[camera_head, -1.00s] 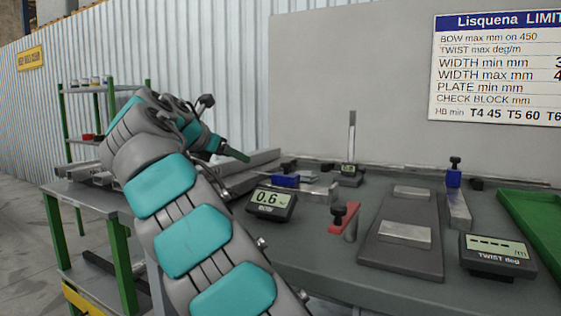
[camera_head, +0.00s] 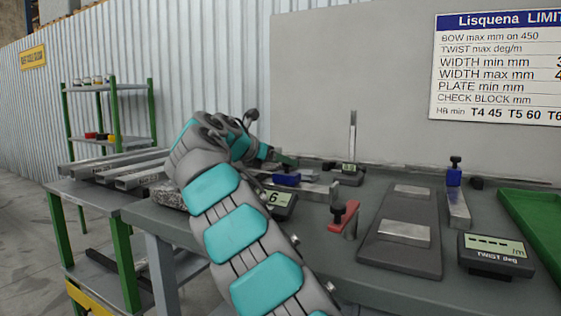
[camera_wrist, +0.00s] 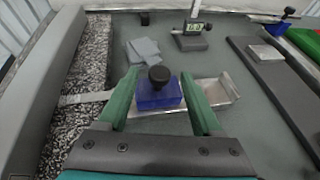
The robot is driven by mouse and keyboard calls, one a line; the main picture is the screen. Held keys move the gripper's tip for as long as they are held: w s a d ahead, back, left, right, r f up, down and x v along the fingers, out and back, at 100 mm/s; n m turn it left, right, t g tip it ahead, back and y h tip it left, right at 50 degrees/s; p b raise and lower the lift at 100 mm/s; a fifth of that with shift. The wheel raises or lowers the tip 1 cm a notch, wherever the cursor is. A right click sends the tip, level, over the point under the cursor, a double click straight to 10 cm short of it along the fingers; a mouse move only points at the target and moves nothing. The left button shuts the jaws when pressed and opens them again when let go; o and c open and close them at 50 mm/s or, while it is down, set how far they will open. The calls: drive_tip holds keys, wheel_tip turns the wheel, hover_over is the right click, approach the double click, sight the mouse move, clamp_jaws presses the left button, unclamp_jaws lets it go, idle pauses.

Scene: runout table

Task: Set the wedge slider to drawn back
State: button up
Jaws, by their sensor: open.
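A blue block (camera_wrist: 158,95) with a black knob on top sits on a silver metal bar (camera_wrist: 215,92) in the wrist view; it looks like the wedge slider. In the head view the blue block (camera_head: 286,179) lies just beyond the end of my arm. My gripper (camera_wrist: 159,73) is open, with one green finger on each side of the block. Whether the fingers touch it I cannot tell. In the head view my gripper (camera_head: 285,160) is at the block, its fingers partly hidden. The block stands near the middle of the bar, apart from its upturned right end.
A red clamp (camera_head: 343,213) stands right of my arm. A second blue slider (camera_head: 454,178) is on another bar at right. A granite block (camera_wrist: 75,70) stands left of my gripper.

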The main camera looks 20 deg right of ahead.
drive_tip(key=shift+c, duration=0.4)
clamp_jaws()
idle(1.0)
